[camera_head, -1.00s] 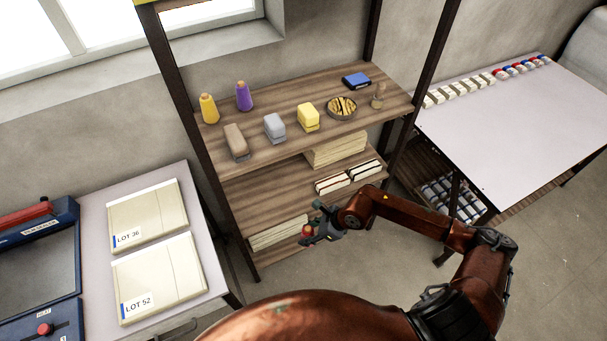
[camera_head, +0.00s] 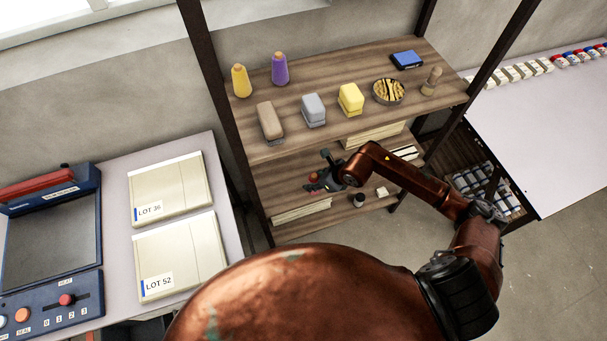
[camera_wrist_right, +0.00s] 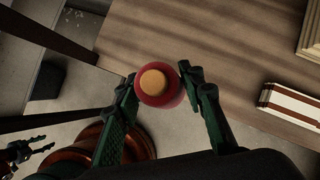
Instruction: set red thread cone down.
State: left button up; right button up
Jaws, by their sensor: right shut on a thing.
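The red thread cone (camera_wrist_right: 157,88) is seen from its top in the right wrist view, with an orange tip. My right gripper (camera_wrist_right: 160,84) is shut on it, one finger on each side. In the head view the right gripper (camera_head: 320,183) is at the lower shelf (camera_head: 285,172) of the rack, below the upper shelf (camera_head: 330,100). The cone shows there only as a small bit of red; whether its base touches the shelf is hidden. A dark claw-like part, probably my left gripper (camera_wrist_right: 25,150), shows at the left edge of the wrist view.
A yellow cone (camera_head: 240,81) and a purple cone (camera_head: 280,69) stand on the upper shelf with a brown block (camera_head: 269,122), a grey one (camera_head: 313,110) and a yellow one (camera_head: 350,99). Pale stacks (camera_head: 302,211) lie lower down. Dark rack posts (camera_head: 222,110) flank the shelves.

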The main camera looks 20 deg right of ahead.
jog(key=w+a+f, duration=0.1)
jog(key=w+f, duration=0.1)
jog(key=w+a+f+b, duration=0.1)
jog(key=w+f, duration=0.2)
jog(key=w+a+f, duration=0.1)
jog(key=w+f, duration=0.1)
jog(key=shift+w+a+f, duration=0.15)
jog(key=shift+f, duration=0.1)
notch_tip(320, 180, down, 2)
jog(key=shift+f+b, duration=0.25)
jog(key=shift+b, duration=0.15)
jog(key=shift+f, duration=0.2)
jog(key=o, duration=0.9)
jog(key=shift+c, duration=0.2)
pick_arm(q)
jog(key=shift+w+f, duration=0.25)
jog(key=shift+f, duration=0.75)
pick_arm(e)
jog(key=o, duration=0.4)
